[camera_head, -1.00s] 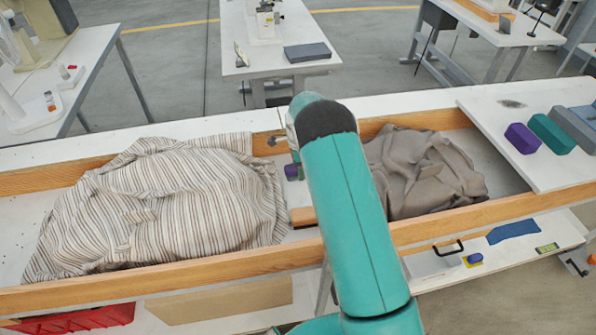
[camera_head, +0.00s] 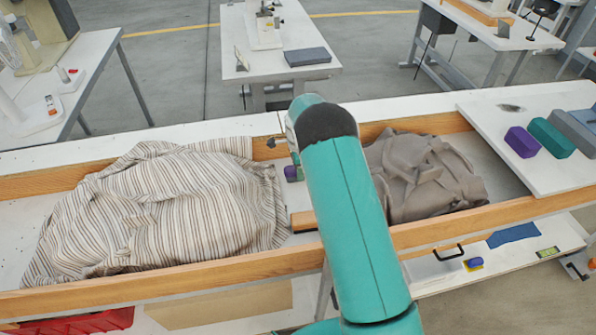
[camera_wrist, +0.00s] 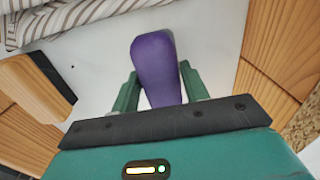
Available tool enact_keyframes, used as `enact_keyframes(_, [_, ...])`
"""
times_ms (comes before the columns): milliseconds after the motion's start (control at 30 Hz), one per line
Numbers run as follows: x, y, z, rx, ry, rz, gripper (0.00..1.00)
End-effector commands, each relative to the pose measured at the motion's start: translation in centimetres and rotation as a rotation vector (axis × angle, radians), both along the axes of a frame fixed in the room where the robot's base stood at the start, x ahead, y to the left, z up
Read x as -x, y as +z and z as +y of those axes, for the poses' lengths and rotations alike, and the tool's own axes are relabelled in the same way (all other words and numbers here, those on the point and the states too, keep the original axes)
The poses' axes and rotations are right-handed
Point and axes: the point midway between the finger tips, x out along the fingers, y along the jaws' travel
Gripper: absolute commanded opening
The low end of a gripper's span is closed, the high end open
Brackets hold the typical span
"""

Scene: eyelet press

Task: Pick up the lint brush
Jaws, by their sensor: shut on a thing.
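A purple rounded, tapering piece, which I take as the lint brush (camera_wrist: 155,65), is between the two green fingers of my gripper (camera_wrist: 160,88) in the wrist view. The fingers press on its sides. No bristles or pad show. In the head view a small bit of the purple brush (camera_head: 291,173) shows beside my teal arm, inside the wooden-railed trough, between the two cloths. My arm hides most of the gripper there. I cannot tell whether the brush touches the white trough floor.
A striped cloth (camera_head: 160,215) fills the trough's left part, and a grey-brown cloth (camera_head: 425,175) lies to the right. A wooden divider (camera_head: 303,220) and long wooden rails (camera_head: 470,219) bound the space. Purple (camera_head: 521,142) and teal (camera_head: 551,137) blocks stand on the right board.

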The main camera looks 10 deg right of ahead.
Motion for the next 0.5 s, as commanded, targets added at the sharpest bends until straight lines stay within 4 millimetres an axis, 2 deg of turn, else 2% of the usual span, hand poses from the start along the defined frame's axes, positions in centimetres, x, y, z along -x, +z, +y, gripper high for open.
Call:
enact_keyframes(100, [-0.1,2.0,0.0,0.0,0.0,-0.003,0.21])
enact_keyframes(500, [5.1,8.1,1.1,-0.001,0.001,-0.003,0.21])
